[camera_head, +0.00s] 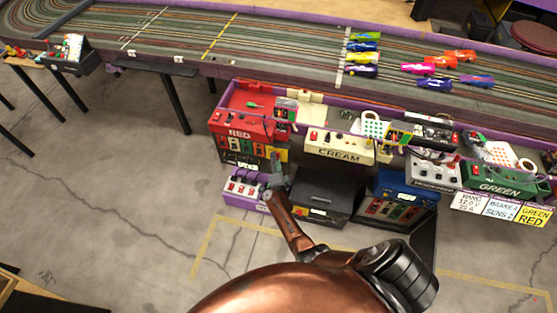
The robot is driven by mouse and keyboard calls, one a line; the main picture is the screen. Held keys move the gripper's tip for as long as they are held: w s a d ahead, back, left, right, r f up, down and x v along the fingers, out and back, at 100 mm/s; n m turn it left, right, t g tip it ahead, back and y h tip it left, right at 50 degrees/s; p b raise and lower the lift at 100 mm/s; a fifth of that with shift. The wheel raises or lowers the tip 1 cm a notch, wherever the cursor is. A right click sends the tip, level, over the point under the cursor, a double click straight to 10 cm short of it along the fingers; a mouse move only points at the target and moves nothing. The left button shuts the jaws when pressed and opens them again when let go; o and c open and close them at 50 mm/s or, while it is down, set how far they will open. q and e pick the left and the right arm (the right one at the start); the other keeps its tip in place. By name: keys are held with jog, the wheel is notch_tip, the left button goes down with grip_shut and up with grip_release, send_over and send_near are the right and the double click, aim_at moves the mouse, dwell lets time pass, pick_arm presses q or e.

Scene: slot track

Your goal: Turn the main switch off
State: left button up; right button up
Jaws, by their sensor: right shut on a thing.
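A purple switch box (241,189) with several red switches on pale plates stands low under the left end of the track's control bench. My right gripper (275,178) is at the right end of this box, reached by my copper-coloured arm from below. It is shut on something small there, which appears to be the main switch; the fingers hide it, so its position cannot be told. My left gripper is not in view.
The red control box (240,128) and cream control box (338,146) sit just above my right gripper. A dark grey box (326,193) stands close on its right. The slot track (290,55) with several toy cars runs behind. The floor (120,200) on the left is clear.

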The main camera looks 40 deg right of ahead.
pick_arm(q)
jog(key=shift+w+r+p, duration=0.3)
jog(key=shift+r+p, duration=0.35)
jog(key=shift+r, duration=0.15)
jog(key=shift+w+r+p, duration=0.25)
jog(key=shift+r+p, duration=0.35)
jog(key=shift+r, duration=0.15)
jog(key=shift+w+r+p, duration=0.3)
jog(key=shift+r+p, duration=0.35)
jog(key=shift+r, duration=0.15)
pick_arm(e)
jog(key=shift+a+r+n+g, duration=0.1)
jog(key=shift+n+g, duration=0.8)
jog(key=shift+n, duration=0.8)
jog(key=o, duration=1.2)
jog(key=shift+w, duration=0.1)
jog(key=shift+c, duration=0.2)
